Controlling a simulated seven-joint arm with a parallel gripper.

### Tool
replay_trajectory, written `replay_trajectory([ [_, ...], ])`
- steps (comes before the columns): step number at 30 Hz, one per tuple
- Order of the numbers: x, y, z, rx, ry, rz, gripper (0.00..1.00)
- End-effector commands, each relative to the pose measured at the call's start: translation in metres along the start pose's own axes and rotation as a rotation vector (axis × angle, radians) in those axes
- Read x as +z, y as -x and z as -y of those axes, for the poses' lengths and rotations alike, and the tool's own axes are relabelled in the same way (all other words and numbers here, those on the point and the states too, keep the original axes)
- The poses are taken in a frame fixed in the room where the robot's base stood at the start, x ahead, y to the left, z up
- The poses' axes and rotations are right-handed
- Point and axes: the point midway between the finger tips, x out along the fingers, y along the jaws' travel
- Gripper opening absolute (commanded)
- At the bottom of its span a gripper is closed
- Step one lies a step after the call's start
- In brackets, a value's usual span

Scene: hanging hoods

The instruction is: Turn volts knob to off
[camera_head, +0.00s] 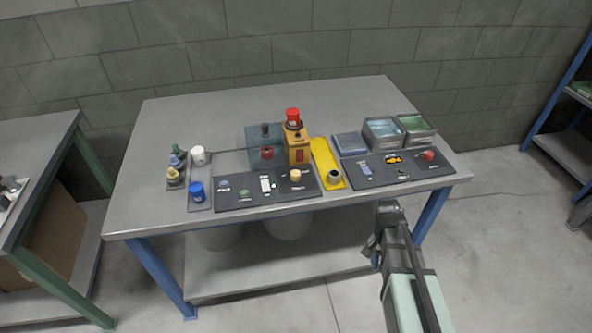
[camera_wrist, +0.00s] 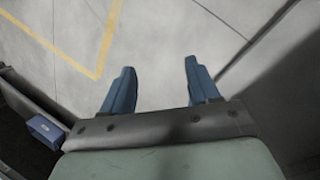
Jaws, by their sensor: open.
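Dark control panels lie on the grey table (camera_head: 180,120). The labels are too small to read, so I cannot tell which knob is the volts knob. A blue knob (camera_head: 196,189) and a white knob (camera_head: 198,154) sit on a grey panel at the left. A cream knob (camera_head: 296,175) is on the middle panel. A black knob (camera_head: 334,176) is on the yellow plate (camera_head: 322,154). A red knob (camera_head: 428,155) is on the right panel. My gripper (camera_head: 388,208) is in front of the table edge, apart from every knob. Its two fingers are open and empty in the wrist view (camera_wrist: 159,68).
A yellow box with a red button (camera_head: 293,114) stands tall behind the middle panel. Clear-lidded boxes (camera_head: 383,132) stand at the back right. The table's back left is clear. Another table (camera_head: 30,140) is at the left. The wrist view shows floor with a yellow line (camera_wrist: 100,60).

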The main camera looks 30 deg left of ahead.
Motion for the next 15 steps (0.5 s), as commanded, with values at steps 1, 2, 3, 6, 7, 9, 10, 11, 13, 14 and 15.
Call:
replay_trajectory([
  [1,-0.002,0.02,0.011,0.0,-0.005,-0.021,0.6],
  [2,-0.002,0.03,0.016,0.0,-0.012,-0.032,0.6],
  [3,-0.001,0.043,0.022,0.0,-0.019,-0.046,0.6],
  [6,0.002,0.078,0.037,-0.002,-0.039,-0.079,0.6],
  [7,0.004,0.088,0.042,-0.002,-0.044,-0.089,0.6],
  [9,0.008,0.113,0.052,-0.005,-0.059,-0.113,0.6],
  [10,0.01,0.123,0.057,-0.007,-0.066,-0.122,0.6],
  [11,0.013,0.134,0.061,-0.009,-0.072,-0.131,0.6],
  [13,0.019,0.158,0.071,-0.015,-0.086,-0.154,0.6],
  [14,0.022,0.168,0.075,-0.018,-0.092,-0.162,0.6],
  [15,0.026,0.182,0.081,-0.023,-0.1,-0.174,0.6],
])
